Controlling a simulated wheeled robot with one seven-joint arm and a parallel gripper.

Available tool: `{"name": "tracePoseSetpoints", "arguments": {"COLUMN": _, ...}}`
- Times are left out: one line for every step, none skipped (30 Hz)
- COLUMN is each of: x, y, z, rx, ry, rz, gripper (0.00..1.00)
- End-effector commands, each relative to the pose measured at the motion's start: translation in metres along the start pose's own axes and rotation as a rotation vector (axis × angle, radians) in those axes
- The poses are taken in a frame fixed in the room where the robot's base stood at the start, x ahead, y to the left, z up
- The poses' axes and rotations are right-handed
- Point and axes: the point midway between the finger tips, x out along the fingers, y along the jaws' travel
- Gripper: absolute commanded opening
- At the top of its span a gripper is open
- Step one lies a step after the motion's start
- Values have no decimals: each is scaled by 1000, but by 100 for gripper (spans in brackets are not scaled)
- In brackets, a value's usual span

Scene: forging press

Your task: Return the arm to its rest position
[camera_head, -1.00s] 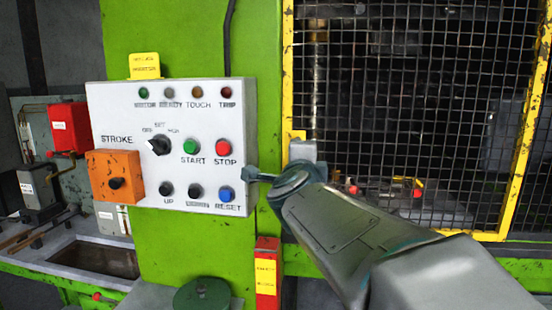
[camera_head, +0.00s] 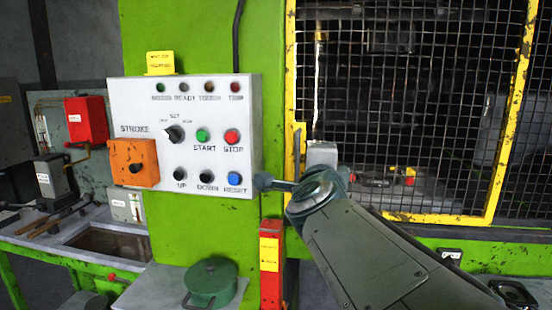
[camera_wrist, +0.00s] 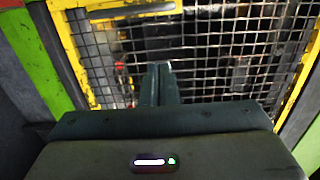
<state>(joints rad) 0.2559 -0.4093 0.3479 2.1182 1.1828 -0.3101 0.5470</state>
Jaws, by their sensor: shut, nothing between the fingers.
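My gripper (camera_wrist: 158,72) is in the wrist view with its two dark fingers together and nothing between them. The fingers point toward the wire mesh guard (camera_wrist: 215,50), and I cannot tell the gap to it. In the head view my arm reaches up from the lower right and ends in front of the guard's lower left corner, just right of the white control panel (camera_head: 215,105). The fingers cannot be made out clearly there. A small dark knob on a short rod at the arm's end appears close to the panel's right edge.
The panel carries an orange box (camera_head: 134,162), a selector knob and several buttons. A yellow-framed mesh guard (camera_head: 410,120) fills the right. A red post (camera_head: 271,262) and a green lidded pot (camera_head: 210,283) stand below the panel. A red box (camera_head: 86,121) is at left.

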Motion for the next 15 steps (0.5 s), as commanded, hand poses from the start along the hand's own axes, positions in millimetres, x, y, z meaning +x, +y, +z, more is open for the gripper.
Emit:
{"name": "tracePoseSetpoints", "arguments": {"x": 0, "y": 0, "z": -2, "rx": 0, "ry": 4, "rz": 1, "gripper": 0}}
{"name": "tracePoseSetpoints", "arguments": {"x": -1, "y": 3, "z": -1, "rx": -14, "ry": -5, "rz": 6, "gripper": 0}}
{"name": "tracePoseSetpoints", "arguments": {"x": -2, "y": 9, "z": 2, "rx": -59, "ry": -34, "rz": 23, "gripper": 0}}
{"name": "tracePoseSetpoints", "arguments": {"x": -3, "y": 16, "z": 5, "rx": -101, "ry": -61, "rz": 39, "gripper": 0}}
{"name": "tracePoseSetpoints", "arguments": {"x": -5, "y": 24, "z": 9, "rx": -150, "ry": -95, "rz": 59, "gripper": 0}}
{"name": "tracePoseSetpoints", "arguments": {"x": -8, "y": 37, "z": 14, "rx": -228, "ry": -147, "rz": 91, "gripper": 0}}
{"name": "tracePoseSetpoints", "arguments": {"x": -12, "y": 48, "z": 18, "rx": -293, "ry": -192, "rz": 119, "gripper": 0}}
{"name": "tracePoseSetpoints", "arguments": {"x": -16, "y": 62, "z": 22, "rx": -361, "ry": -240, "rz": 150, "gripper": 0}}
{"name": "tracePoseSetpoints", "arguments": {"x": -24, "y": 81, "z": 25, "rx": -456, "ry": -307, "rz": 195, "gripper": 0}}
{"name": "tracePoseSetpoints", "arguments": {"x": -30, "y": 96, "z": 27, "rx": -527, "ry": -359, "rz": 230, "gripper": 0}}
{"name": "tracePoseSetpoints", "arguments": {"x": -37, "y": 112, "z": 28, "rx": -597, "ry": -410, "rz": 267, "gripper": 0}}
{"name": "tracePoseSetpoints", "arguments": {"x": -48, "y": 132, "z": 28, "rx": -688, "ry": -479, "rz": 316, "gripper": 0}}
{"name": "tracePoseSetpoints", "arguments": {"x": -57, "y": 148, "z": 27, "rx": -756, "ry": -532, "rz": 354, "gripper": 0}}
{"name": "tracePoseSetpoints", "arguments": {"x": -66, "y": 164, "z": 24, "rx": -822, "ry": -583, "rz": 395, "gripper": 0}}
{"name": "tracePoseSetpoints", "arguments": {"x": -80, "y": 185, "z": 20, "rx": -909, "ry": -656, "rz": 450, "gripper": 0}}
